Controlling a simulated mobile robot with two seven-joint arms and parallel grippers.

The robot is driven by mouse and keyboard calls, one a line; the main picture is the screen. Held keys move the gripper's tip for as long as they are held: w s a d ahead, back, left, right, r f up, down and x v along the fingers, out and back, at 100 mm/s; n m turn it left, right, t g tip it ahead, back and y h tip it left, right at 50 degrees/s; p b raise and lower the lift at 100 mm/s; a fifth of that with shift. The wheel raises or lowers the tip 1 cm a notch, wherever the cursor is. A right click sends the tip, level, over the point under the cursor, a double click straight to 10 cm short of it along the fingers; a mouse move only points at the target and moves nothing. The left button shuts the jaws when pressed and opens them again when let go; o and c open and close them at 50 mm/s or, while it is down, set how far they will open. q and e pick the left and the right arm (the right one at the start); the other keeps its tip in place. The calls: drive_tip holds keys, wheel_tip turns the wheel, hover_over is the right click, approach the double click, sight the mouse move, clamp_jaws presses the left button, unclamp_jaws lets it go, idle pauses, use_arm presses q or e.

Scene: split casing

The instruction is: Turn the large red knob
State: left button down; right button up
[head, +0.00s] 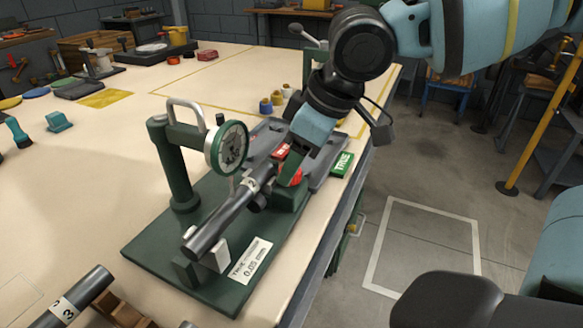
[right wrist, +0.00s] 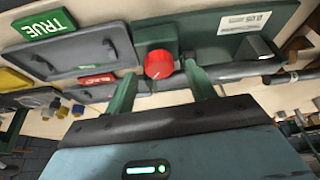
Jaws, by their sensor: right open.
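The large red knob (head: 296,178) sits on the green base (head: 215,270) of the gauge stand, at the end of a dark shaft (head: 225,220). In the head view my right gripper partly hides it. In the right wrist view the round red knob (right wrist: 159,64) shows whole, with a fine line near its lower edge. My right gripper (head: 291,172) reaches down over the knob. Its two green fingers (right wrist: 162,84) are open, one on each side of the knob in the picture. I cannot tell whether they touch it. My left gripper is out of view.
A dial gauge (head: 228,147) on a green post stands close left of my right gripper. A grey tray (head: 325,165) and a green TRUE block (head: 342,164) lie beside it. The table's right edge is close. A shaft (head: 70,300) lies front left.

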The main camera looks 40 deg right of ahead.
drive_tip(key=shift+w+a+f, duration=0.1)
drive_tip(key=shift+w+f, duration=0.15)
drive_tip(key=shift+f, duration=0.4)
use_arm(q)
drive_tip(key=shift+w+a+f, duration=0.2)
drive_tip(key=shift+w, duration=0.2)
use_arm(e)
drive_tip(key=c, duration=1)
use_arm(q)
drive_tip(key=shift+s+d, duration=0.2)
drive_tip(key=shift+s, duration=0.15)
use_arm(e)
drive_tip(key=shift+o, duration=0.2)
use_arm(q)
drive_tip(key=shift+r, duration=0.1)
